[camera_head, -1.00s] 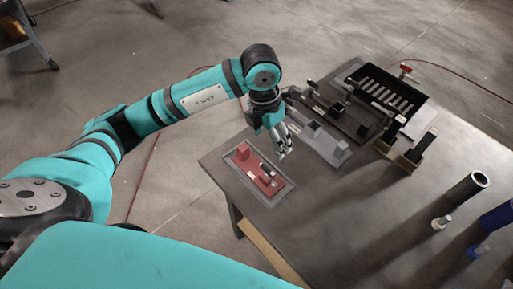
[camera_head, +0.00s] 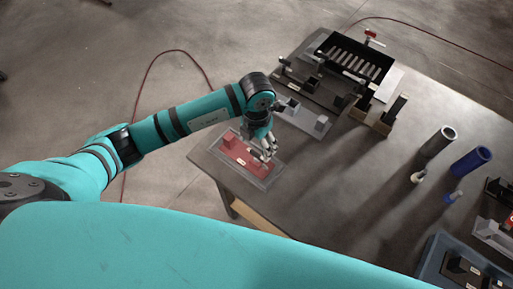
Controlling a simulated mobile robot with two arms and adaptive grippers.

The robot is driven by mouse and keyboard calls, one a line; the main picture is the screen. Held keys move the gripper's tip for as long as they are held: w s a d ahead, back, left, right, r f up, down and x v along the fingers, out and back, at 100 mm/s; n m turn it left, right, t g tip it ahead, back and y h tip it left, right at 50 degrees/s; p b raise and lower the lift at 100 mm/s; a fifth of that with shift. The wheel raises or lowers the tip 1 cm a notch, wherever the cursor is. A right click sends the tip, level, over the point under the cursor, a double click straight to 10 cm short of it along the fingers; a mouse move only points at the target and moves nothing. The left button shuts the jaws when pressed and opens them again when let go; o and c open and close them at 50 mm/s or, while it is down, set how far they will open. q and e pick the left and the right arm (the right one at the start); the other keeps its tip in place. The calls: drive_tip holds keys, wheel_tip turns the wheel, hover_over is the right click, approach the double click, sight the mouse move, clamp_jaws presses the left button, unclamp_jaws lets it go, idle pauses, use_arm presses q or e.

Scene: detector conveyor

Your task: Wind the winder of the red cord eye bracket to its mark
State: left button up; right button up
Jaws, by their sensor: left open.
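The red cord eye bracket (camera_head: 236,149) is a flat red plate with raised red blocks, lying in a grey-rimmed tray (camera_head: 263,183) at the table's near left corner. My left gripper (camera_head: 268,154) points down over the right end of the red plate, with its fingers open. The fingers and wrist cover part of the bracket there, and I cannot make out the winder or its mark. Whether the fingertips touch anything is too small to tell. My right gripper is not in view.
A grey bracket (camera_head: 309,121) lies just behind my gripper. A black slotted rack (camera_head: 334,46) stands at the back. A grey cylinder (camera_head: 438,142) and a blue cylinder (camera_head: 470,161) stand to the right. A blue bin (camera_head: 432,258) is at lower right. The table's middle is clear.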

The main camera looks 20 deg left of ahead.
sight(257, 154)
use_arm(q)
drive_tip(key=f+p, duration=0.1)
drive_tip(key=f, duration=0.3)
drive_tip(key=shift+d, duration=0.2)
drive_tip(key=shift+a+f, duration=0.1)
drive_tip(key=shift+f, duration=0.6)
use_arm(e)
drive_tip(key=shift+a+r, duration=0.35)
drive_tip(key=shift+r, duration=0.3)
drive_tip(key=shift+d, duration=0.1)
